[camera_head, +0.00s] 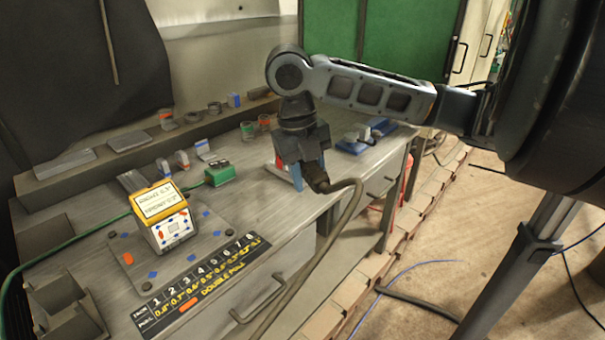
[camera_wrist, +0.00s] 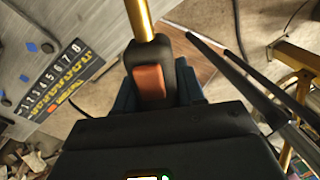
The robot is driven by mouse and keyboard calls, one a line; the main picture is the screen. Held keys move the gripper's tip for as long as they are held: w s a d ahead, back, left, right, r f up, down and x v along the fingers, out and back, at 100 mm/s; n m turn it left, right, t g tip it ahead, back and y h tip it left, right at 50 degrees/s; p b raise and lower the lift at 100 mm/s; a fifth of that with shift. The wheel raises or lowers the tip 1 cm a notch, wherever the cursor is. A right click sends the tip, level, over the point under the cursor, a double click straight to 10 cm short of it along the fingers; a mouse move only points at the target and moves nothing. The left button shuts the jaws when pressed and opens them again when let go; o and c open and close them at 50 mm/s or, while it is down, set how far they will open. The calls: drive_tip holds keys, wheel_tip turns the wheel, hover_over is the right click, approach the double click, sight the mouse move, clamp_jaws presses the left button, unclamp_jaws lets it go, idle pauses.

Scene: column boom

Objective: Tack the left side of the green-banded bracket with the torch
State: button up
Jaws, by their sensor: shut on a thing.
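My gripper (camera_head: 308,166) is above the right end of the bench, shut on the torch (camera_head: 318,182). In the wrist view the torch (camera_wrist: 150,83) shows a black body, an orange trigger and a brass neck pointing up the picture. Its hose hangs down past the bench front in the head view. A small grey piece with a green band (camera_head: 248,131) stands at the back of the bench, left of my gripper and apart from it. I cannot tell whether it is the green-banded bracket. No other green-banded bracket is clear.
A yellow-topped display box (camera_head: 160,218) stands on a grey plate at the bench's left. A green clamp-like block (camera_head: 220,174) and several banded pieces lie behind it. A numbered chart (camera_head: 205,283) lies along the front edge. Blue items (camera_head: 352,146) lie at the far right.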

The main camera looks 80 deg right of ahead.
drive_tip(key=shift+w+d+f+b, duration=0.15)
drive_tip(key=shift+d+f+b, duration=0.3)
drive_tip(key=shift+f+b, duration=0.25)
drive_tip(key=shift+w+d+f+b, duration=0.15)
drive_tip(key=shift+d+f+b, duration=0.3)
drive_tip(key=shift+f, duration=0.4)
drive_tip(key=shift+w+d+f+b, duration=0.15)
drive_tip(key=shift+d+f+b, duration=0.25)
drive_tip(key=shift+f+b, duration=0.3)
drive_tip(key=shift+w+d+f+b, duration=0.1)
drive_tip(key=shift+d+f+b, duration=0.15)
drive_tip(key=shift+f+b, duration=0.25)
idle(1.3)
drive_tip(key=shift+s+a+r+p, duration=0.15)
drive_tip(key=shift+a+r+p, duration=0.25)
drive_tip(key=shift+r+p, duration=0.9)
drive_tip(key=shift+s+a+r+p, duration=0.1)
drive_tip(key=shift+a+r+p, duration=0.3)
drive_tip(key=shift+r+p, duration=0.8)
drive_tip(key=shift+s+a+r+p, duration=0.15)
drive_tip(key=shift+a+r+p, duration=0.25)
drive_tip(key=shift+r+p, duration=0.9)
drive_tip(key=shift+r+b, duration=0.35)
drive_tip(key=shift+b, duration=0.1)
